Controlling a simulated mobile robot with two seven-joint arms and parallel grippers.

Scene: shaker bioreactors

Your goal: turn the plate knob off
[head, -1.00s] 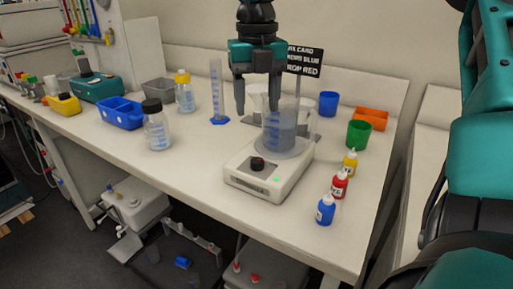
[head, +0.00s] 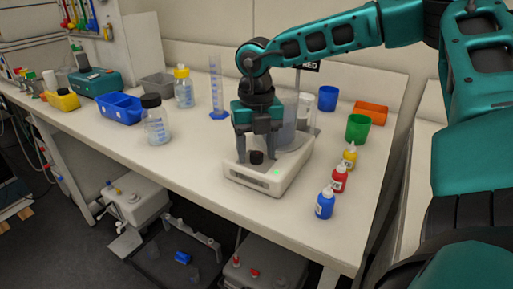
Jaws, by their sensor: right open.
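The white hot plate (head: 270,186) stands on the bench, with a green light on its front face. Its dark plate knob (head: 256,157) shows between the fingers of my right gripper (head: 256,158). The gripper points down and is open, one finger on each side of the knob; I cannot tell whether either finger touches it. A clear beaker (head: 290,133) stands on the plate, partly hidden behind the gripper. My left gripper is not in view.
Blue (head: 325,204), red (head: 339,180) and yellow (head: 349,156) dropper bottles stand right of the plate. Green (head: 357,128) and blue (head: 327,99) cups stand behind. A black-capped bottle (head: 155,125) is at the left. The bench front between them is clear.

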